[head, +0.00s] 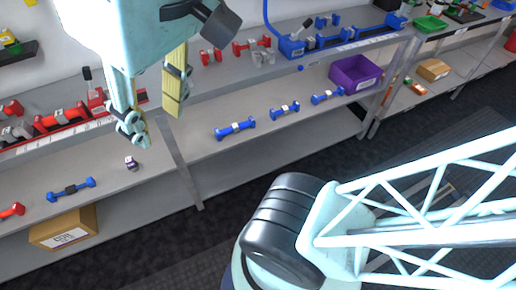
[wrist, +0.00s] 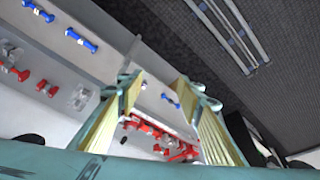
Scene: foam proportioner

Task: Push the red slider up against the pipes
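A red pipe assembly (head: 65,119) sits on the grey shelf at the left of the head view, with a dark upright handle near its right end. In the wrist view the red assembly (wrist: 160,130) shows beyond and between my fingers. I cannot tell which red part is the slider. My gripper (head: 152,122) hangs in front of the shelf, right of the red assembly, its yellow-padded fingers wide apart. It also shows in the wrist view (wrist: 157,84), with nothing held between the fingers. My gripper appears apart from the red parts.
A blue assembly (head: 345,39) stands farther right on the upper shelf. Loose red fittings (head: 252,46) lie between the assemblies. Blue pipes (head: 236,128), a purple bin (head: 355,73) and a cardboard box (head: 64,228) rest on lower shelving.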

